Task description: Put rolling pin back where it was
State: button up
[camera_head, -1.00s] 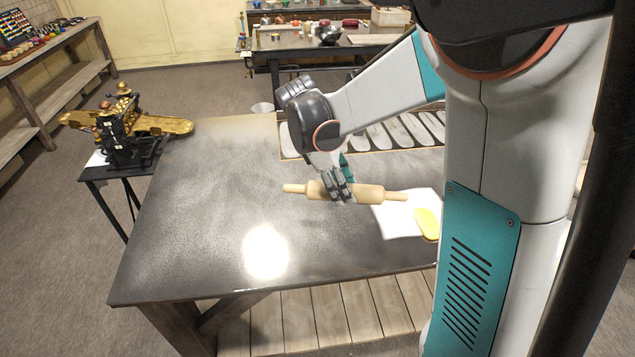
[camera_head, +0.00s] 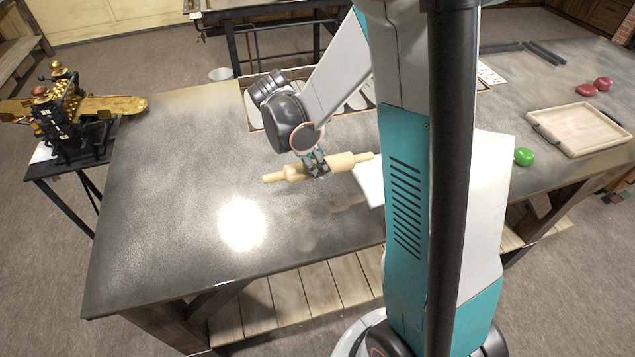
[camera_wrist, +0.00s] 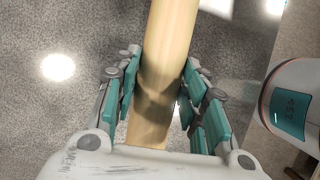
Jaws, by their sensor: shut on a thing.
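The rolling pin (camera_head: 341,162) is pale wood with a thin handle at each end. My gripper (camera_head: 318,172) is shut around its barrel, left of the middle. The pin appears held over the dark worktop (camera_head: 180,190), lying nearly crosswise in the head view. I cannot tell how far above the surface it is. In the wrist view the pin (camera_wrist: 166,60) runs between the teal finger pads of my gripper (camera_wrist: 160,100). Its far end is out of that picture.
A white sheet (camera_head: 368,184) lies right of the pin, partly hidden by my arm. A wooden tray (camera_head: 578,128), a green object (camera_head: 524,157) and red objects (camera_head: 586,90) are at right. A black-and-gold machine (camera_head: 65,115) stands left. The worktop's left part is clear.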

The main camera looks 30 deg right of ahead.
jog(key=shift+f+b, duration=0.65)
jog(key=shift+f, duration=2.5)
jog(key=shift+f, duration=0.15)
jog(key=o, duration=1.2)
jog(key=shift+c, duration=0.2)
